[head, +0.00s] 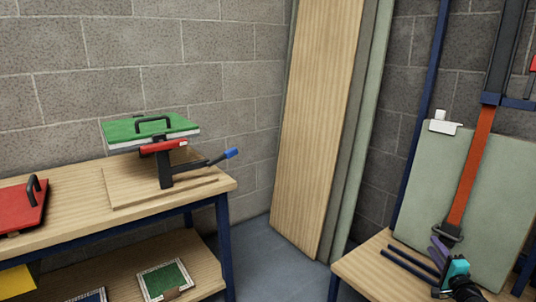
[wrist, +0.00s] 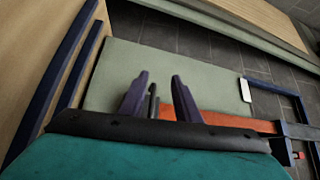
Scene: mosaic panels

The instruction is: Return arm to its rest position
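My gripper (head: 440,246) is at the lower right of the head view, with purple fingers and a teal body. In the wrist view its two fingers (wrist: 160,82) stand apart with a clear gap, so it is open. A dark handle (head: 447,233) at the lower end of an orange bar (head: 470,172) is right by the fingertips. In the wrist view a thin dark piece shows between the fingers, and the orange bar (wrist: 240,123) runs off to the right. I cannot tell whether the fingers touch the handle.
A pale green panel (head: 430,180) leans behind the bar, above a wooden bench (head: 370,262) with blue rails. Tall boards (head: 315,120) lean in the corner. On the left, a workbench (head: 85,190) holds a green-topped panel (head: 120,131) on a stand and a red handled panel (head: 18,210).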

